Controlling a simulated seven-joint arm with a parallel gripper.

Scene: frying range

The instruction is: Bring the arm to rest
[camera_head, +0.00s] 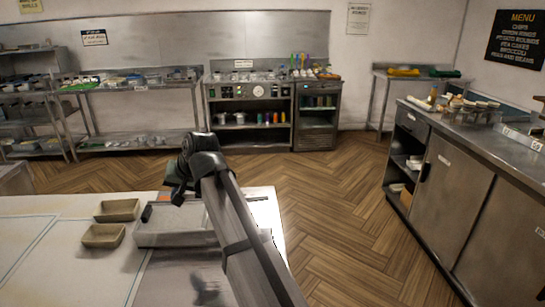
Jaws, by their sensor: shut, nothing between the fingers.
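My arm rises from the bottom of the picture and bends at a dark joint above the near counter. My gripper (177,195) hangs below that joint, small and dark, pointing down over the far edge of the counter. It is shut and holds nothing. It is close to a shallow grey tray (172,240) on the counter, and I cannot tell how high above it. Part of the tray is hidden behind my arm.
Two small tan trays, one (118,210) behind the other (103,236), lie left of the grey tray on the pale counter (60,260). A steel cabinet (450,190) stands at the right. Wooden floor (335,215) between is clear. A range (250,110) and shelves line the back wall.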

